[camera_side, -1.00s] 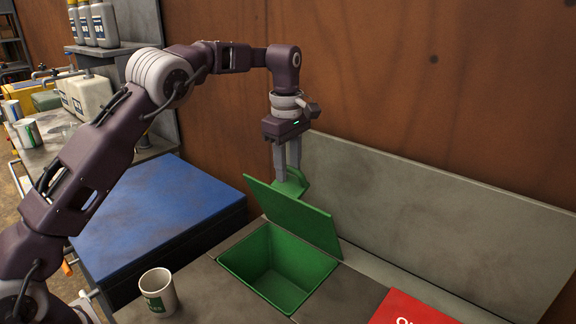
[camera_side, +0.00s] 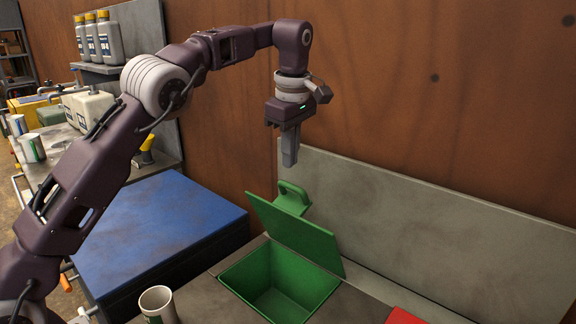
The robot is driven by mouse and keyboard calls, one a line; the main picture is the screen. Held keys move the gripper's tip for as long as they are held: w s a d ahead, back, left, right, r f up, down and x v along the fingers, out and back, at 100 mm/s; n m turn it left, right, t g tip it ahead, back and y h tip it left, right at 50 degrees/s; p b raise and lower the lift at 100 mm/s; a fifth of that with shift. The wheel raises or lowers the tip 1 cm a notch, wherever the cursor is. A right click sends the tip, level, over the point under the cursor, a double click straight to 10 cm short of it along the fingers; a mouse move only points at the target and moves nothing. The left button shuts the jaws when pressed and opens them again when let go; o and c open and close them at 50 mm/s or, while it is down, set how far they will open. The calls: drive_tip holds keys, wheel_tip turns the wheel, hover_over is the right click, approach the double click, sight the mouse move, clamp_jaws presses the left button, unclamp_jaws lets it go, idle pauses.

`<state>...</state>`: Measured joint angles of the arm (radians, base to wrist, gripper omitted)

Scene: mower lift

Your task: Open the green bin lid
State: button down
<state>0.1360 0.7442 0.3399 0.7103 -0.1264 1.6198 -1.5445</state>
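The green bin (camera_side: 275,296) is set into the grey counter, and its inside is visible and looks empty. Its green lid (camera_side: 295,235) stands raised and tilted along the bin's far edge, with a green handle (camera_side: 293,194) at its upper end. My gripper (camera_side: 289,160) points down above the handle, apart from it. The fingers overlap from this angle, so their gap is hidden. Nothing shows held between them.
A blue lid or box top (camera_side: 160,225) lies left of the green bin. A cup (camera_side: 157,303) stands on the counter in front. A red panel (camera_side: 402,316) is at lower right. A grey backboard (camera_side: 430,215) stands behind the bin.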

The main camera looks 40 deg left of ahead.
drive_tip(key=s+d+r+m+t+y, duration=0.1)
drive_tip(key=s+d+r+t+y, duration=0.25)
drive_tip(key=s, duration=0.55)
drive_tip(key=shift+m+t, duration=0.3)
drive_tip(key=shift+t, duration=0.05)
drive_tip(key=x, duration=0.4)
drive_tip(key=w+x, duration=0.1)
drive_tip(key=x, duration=0.3)
drive_tip(key=d+x, duration=0.1)
drive_tip(key=x, duration=0.3)
drive_tip(key=shift+w+r, duration=0.2)
drive_tip(key=shift+w, duration=0.1)
drive_tip(key=shift+w+f, duration=0.1)
drive_tip(key=shift+w, duration=0.3)
drive_tip(key=w, duration=0.4)
drive_tip(key=w+r, duration=0.1)
drive_tip(key=w, duration=0.7)
drive_tip(key=shift+w+a+r, duration=0.15)
drive_tip(key=shift+w, duration=0.65)
